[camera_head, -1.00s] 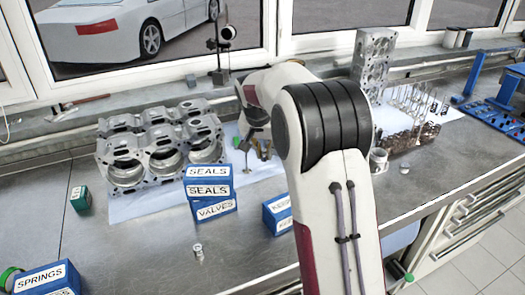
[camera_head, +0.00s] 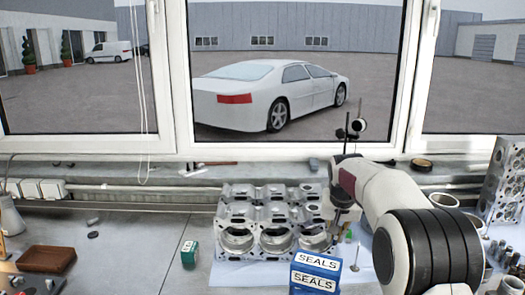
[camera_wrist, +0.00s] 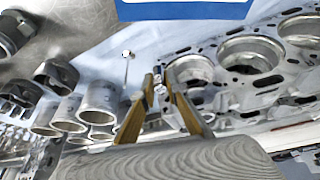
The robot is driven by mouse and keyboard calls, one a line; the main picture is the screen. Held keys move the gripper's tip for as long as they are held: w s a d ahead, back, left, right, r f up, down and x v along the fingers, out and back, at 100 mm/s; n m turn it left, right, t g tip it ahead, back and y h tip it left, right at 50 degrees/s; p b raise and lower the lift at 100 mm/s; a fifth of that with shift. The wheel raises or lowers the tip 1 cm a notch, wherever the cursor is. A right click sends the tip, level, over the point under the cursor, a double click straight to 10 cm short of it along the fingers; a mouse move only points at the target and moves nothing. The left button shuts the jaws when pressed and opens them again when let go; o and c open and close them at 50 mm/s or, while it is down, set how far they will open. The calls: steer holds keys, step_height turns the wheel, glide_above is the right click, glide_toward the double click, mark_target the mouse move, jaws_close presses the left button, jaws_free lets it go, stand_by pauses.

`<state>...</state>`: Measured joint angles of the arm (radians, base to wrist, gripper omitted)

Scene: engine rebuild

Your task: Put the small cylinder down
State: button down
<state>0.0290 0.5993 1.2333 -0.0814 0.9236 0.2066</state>
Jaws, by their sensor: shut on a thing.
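My gripper (camera_wrist: 162,82) shows in the wrist view with two tan fingers close together. A small shiny metal piece (camera_wrist: 160,90), apparently the small cylinder, sits between the fingertips, mostly hidden. In the head view my gripper (camera_head: 336,228) is by the right end of the grey engine block (camera_head: 262,194); the held piece is too small to make out there. The block's round bores (camera_wrist: 250,52) lie to the right of the fingers in the wrist view. I cannot tell whether the held piece touches anything.
Several metal sleeves (camera_wrist: 100,103) stand left of the fingers in the wrist view. A thin valve (camera_head: 355,258) stands on the white sheet near my gripper. Blue SEALS boxes (camera_head: 316,272) are in front.

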steer(key=a+r+n, duration=0.2)
steer(key=a, duration=0.6)
steer(key=s+a+f+m, duration=0.1)
steer(key=s+a+f, duration=0.1)
steer(key=s+a, duration=0.75)
steer(key=s+a+f+m, duration=0.1)
steer(key=s+a+f, duration=0.1)
steer(key=s+a, duration=0.75)
steer(key=d+m, duration=0.1)
steer(key=d, duration=2.2)
steer(key=shift+s+d+f, duration=0.15)
steer(key=shift+s+f, duration=0.15)
steer(key=shift+f, duration=0.1)
steer(key=a+n+y, duration=0.2)
steer(key=a+n, duration=0.4)
steer(key=a, duration=1.4)
steer(key=shift+a+n, duration=0.25)
steer(key=shift+n, duration=0.05)
